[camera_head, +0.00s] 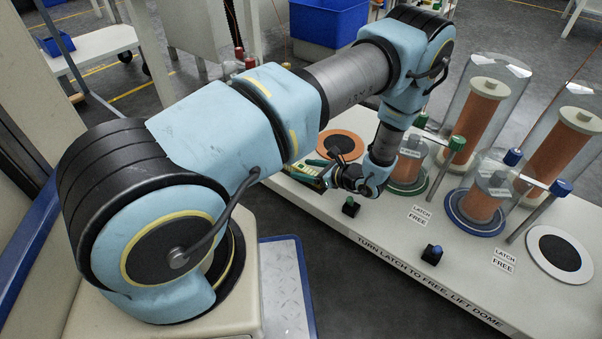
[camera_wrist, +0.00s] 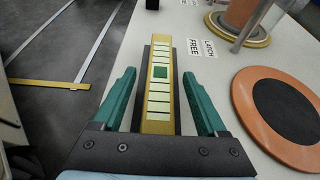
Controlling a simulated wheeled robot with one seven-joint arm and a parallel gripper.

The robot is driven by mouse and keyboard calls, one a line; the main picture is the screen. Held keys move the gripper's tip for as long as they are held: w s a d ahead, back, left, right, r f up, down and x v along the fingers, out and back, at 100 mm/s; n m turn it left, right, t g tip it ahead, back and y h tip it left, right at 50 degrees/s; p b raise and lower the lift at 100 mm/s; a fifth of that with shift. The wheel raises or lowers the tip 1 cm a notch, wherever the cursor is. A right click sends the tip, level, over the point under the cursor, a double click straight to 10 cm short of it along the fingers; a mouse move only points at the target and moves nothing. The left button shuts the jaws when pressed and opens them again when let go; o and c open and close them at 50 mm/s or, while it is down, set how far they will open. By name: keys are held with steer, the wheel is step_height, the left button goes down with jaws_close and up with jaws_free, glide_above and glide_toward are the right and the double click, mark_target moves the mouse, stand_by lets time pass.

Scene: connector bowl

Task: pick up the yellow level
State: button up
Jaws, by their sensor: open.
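The yellow level (camera_wrist: 158,98) is a long yellow bar with pale segments and a green square in its middle, flanked by dark sides. In the wrist view it lies lengthwise between the two teal fingers of my gripper (camera_wrist: 159,73). The fingers are open, one on each side, with visible gaps to the bar. Its near end is hidden by the gripper's dark palm. In the head view my gripper (camera_head: 322,174) is low at the white bench's left front edge, and only a little of the yellow level (camera_head: 303,177) shows beside it.
An orange disc with a black centre (camera_wrist: 283,108) lies to the right of my gripper. The white bench (camera_head: 385,235) carries clear domes (camera_head: 480,95) over copper-coloured coils, latch rods and a blue-topped button post (camera_head: 432,254). Open floor lies left of the bench.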

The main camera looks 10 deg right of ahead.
steer(key=shift+w+a+f, duration=0.2)
steer(key=shift+w+a, duration=0.1)
jaws_close()
stand_by(0.5)
